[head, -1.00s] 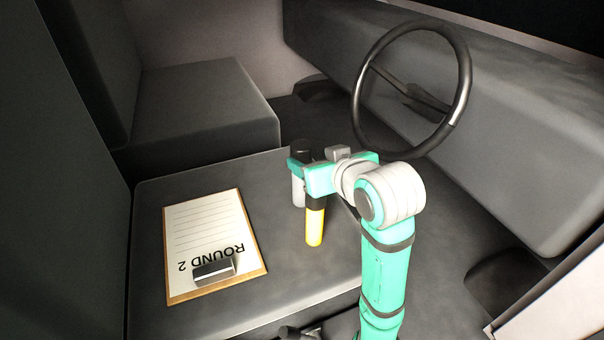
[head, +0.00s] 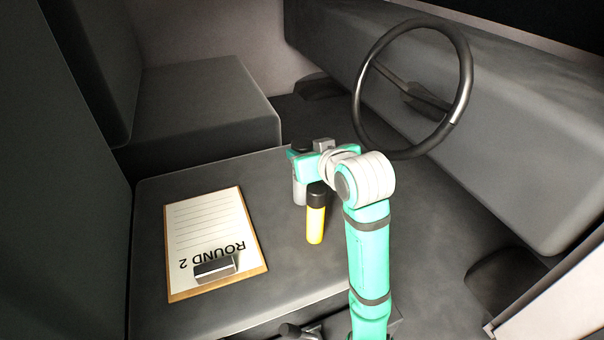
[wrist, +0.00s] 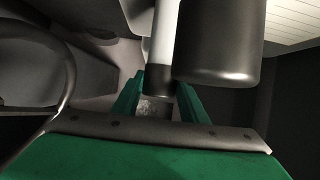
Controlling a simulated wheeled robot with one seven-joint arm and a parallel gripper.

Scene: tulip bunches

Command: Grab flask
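The flask (head: 299,192) appears to be the pale grey cylinder with a dark cap, upright on the seat beside the yellow one. My gripper (head: 300,157) is at its upper part and hides much of its cap in the head view. In the wrist view, my gripper's green fingers (wrist: 158,92) lie on either side of the dark cap at the end of the pale flask (wrist: 161,40). I cannot tell whether they touch it.
A yellow cylinder with a black top (head: 315,222) stands just in front of the flask, close to my arm; its black top looms large in the wrist view (wrist: 218,45). A clipboard (head: 212,225) lies left on the seat (head: 150,225). A steering wheel (head: 462,90) is at right.

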